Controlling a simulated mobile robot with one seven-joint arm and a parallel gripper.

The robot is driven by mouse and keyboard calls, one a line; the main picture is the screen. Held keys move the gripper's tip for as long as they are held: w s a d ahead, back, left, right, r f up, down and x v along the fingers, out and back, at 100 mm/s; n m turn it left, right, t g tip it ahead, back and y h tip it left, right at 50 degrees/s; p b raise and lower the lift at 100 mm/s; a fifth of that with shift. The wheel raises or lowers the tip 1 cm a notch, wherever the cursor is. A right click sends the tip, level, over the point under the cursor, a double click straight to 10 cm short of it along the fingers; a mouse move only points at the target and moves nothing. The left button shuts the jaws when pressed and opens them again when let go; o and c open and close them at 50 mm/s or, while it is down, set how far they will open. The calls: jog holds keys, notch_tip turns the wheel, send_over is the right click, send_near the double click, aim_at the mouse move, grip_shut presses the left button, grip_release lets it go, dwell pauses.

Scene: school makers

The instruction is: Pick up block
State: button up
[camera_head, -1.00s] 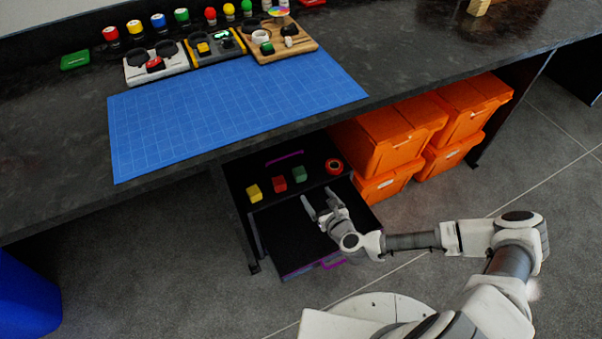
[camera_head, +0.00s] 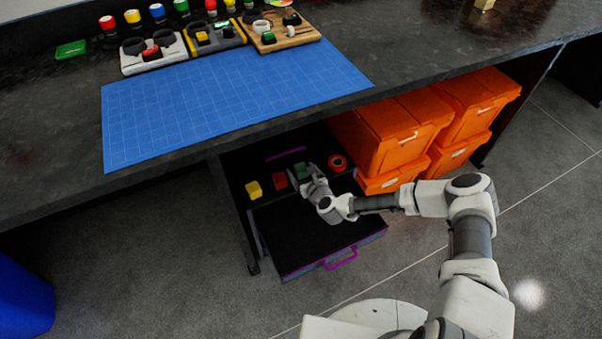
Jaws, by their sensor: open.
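Three small blocks sit in a row on the dark shelf under the bench: a yellow block (camera_head: 253,189) at the left, a red block (camera_head: 280,180) in the middle and a green block (camera_head: 301,170) at the right. My gripper (camera_head: 304,177) is open and reaches in at the green block. Its fingers appear to be around or right beside that block and partly cover it; contact cannot be told. The yellow and red blocks lie to the left of my gripper.
A red tape roll (camera_head: 337,162) lies right of the green block. A black case (camera_head: 290,262) with a purple handle (camera_head: 341,259) is below my gripper. Orange bins (camera_head: 378,146) stand close at the right. The bench top with a blue mat (camera_head: 225,95) overhangs the shelf.

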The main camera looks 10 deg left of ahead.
jog(key=shift+w+a+f, duration=0.1)
jog(key=shift+w+a, duration=0.05)
jog(key=shift+w, duration=0.1)
grip_shut()
dwell(0.4)
